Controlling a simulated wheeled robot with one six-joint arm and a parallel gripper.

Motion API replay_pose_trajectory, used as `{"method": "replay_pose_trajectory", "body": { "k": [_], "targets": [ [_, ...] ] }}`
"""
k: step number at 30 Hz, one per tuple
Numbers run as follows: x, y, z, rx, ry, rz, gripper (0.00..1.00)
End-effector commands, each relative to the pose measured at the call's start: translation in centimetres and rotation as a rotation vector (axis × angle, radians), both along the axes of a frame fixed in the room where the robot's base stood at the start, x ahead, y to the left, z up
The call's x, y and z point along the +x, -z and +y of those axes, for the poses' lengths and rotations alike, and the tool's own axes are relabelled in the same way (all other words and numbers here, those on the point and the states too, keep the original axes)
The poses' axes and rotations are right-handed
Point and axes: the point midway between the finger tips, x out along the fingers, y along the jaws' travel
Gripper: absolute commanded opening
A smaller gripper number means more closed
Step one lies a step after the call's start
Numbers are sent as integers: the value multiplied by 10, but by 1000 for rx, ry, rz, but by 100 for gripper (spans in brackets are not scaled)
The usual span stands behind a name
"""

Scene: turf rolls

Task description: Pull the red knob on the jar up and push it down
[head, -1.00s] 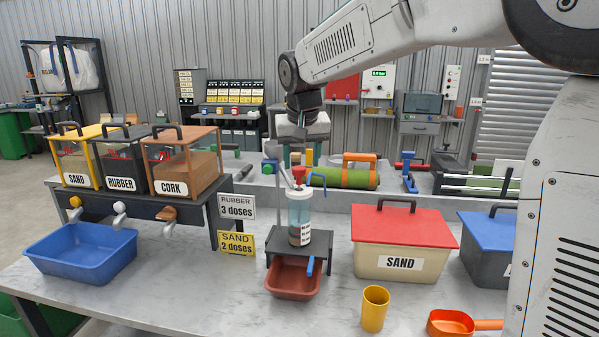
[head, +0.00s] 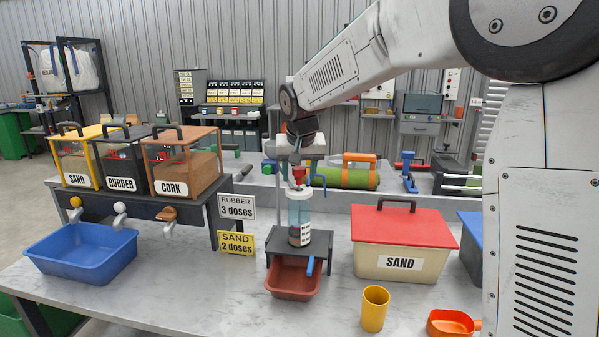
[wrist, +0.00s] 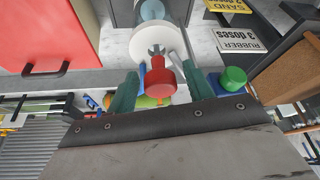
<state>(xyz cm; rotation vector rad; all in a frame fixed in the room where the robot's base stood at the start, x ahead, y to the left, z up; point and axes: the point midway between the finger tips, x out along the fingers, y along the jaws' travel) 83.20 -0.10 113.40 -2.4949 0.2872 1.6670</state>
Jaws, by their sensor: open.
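The clear jar (head: 299,212) with a white lid stands upright on a small dark stand (head: 318,243). Its red knob (head: 299,172) is above the lid. In the wrist view the red knob (wrist: 160,78) sits on a short grey stem over the white lid (wrist: 153,42). My gripper (wrist: 160,92) is open, with one teal finger on each side of the knob. The fingers look apart from it. In the head view my gripper (head: 300,164) is right above the jar, and its fingertips are hard to make out.
A thin grey rod stands beside the jar. A red-lidded SAND box (head: 403,243) is to the right, a yellow cup (head: 375,309) in front. Dose signs (head: 237,207) and a blue tray (head: 84,252) are left.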

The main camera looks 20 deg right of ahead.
Motion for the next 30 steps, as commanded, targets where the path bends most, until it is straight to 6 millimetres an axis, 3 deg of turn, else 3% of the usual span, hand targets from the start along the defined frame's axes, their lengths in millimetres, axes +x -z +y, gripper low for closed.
{"method": "replay_pose_trajectory", "body": {
  "k": [1,6,11,19,29,30],
  "targets": [
    [0,0,0,0,0,0,46],
    [0,0,0,0,0,0,0],
    [0,-7,0,0,0,-2,0],
    [0,-51,0,1,1,-3,0],
    [0,-57,0,0,-1,-6,0],
    [0,-58,0,0,-1,-6,41]
  ]
}}
